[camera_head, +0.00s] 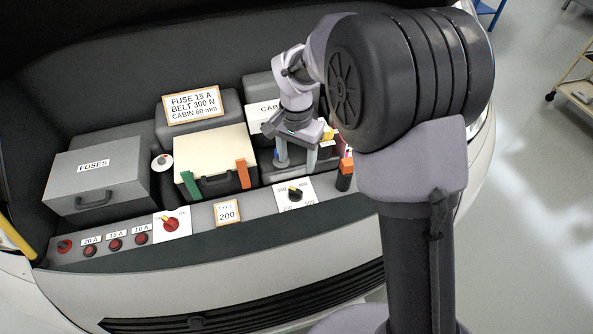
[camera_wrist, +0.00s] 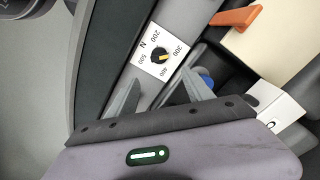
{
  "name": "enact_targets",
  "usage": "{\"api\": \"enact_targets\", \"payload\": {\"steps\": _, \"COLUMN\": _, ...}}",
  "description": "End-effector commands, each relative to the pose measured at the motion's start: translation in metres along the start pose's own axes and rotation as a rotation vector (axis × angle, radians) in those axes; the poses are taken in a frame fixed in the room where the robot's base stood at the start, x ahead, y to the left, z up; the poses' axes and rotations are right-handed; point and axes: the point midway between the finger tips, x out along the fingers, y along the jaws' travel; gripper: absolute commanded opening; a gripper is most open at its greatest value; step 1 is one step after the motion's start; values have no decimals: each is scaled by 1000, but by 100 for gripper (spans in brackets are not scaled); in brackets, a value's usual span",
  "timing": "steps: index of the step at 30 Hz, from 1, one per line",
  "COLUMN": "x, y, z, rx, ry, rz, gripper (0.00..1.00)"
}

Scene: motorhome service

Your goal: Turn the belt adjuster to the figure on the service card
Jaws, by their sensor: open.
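The service card (camera_head: 193,104) stands at the back of the bay and reads FUSE 15 A, BELT 300 N, CABIN 60 mm. The belt adjuster (camera_head: 295,193) is a black knob with a yellow mark on a white plate on the front ledge. In the wrist view the knob (camera_wrist: 159,54) has 200, 300, 400, 500 and N around it. Its yellow mark lies toward the 300 and 400 side; the exact figure is unclear. My gripper (camera_head: 296,166) is open and empty above and behind the knob. Its two fingers (camera_wrist: 160,90) are apart from the knob in the wrist view.
A grey FUSES box (camera_head: 95,172) and a cream-topped box (camera_head: 214,158) with green and orange clips stand behind the ledge. A red switch (camera_head: 171,224), red buttons (camera_head: 115,244) and a 200 card (camera_head: 227,213) are left of the knob. An orange-topped black item (camera_head: 345,175) stands to its right.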

Motion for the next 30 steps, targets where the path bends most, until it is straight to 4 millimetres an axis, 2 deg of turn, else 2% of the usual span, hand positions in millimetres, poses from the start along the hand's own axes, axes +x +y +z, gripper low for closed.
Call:
{"api": "enact_targets", "payload": {"steps": 1, "x": -19, "y": 0, "z": 0, "rx": 0, "ry": 1, "rz": -2, "gripper": 60}}
{"api": "enact_targets", "payload": {"steps": 3, "x": -34, "y": 0, "z": 0, "rx": 0, "ry": 1, "rz": -1, "gripper": 60}}
{"api": "enact_targets", "payload": {"steps": 7, "x": -51, "y": 0, "z": 0, "rx": 0, "ry": 0, "rz": 0, "gripper": 60}}
{"api": "enact_targets", "payload": {"steps": 23, "x": -56, "y": 2, "z": 0, "rx": 0, "ry": 1, "rz": -3, "gripper": 60}}
{"api": "enact_targets", "payload": {"steps": 26, "x": -80, "y": 21, "z": 7, "rx": -8, "ry": 26, "rz": -49, "gripper": 60}}
{"api": "enact_targets", "payload": {"steps": 29, "x": -120, "y": 68, "z": 33, "rx": -29, "ry": 89, "rz": -143, "gripper": 60}}
{"api": "enact_targets", "payload": {"steps": 30, "x": -132, "y": 91, "z": 49, "rx": -41, "ry": 122, "rz": -184, "gripper": 60}}
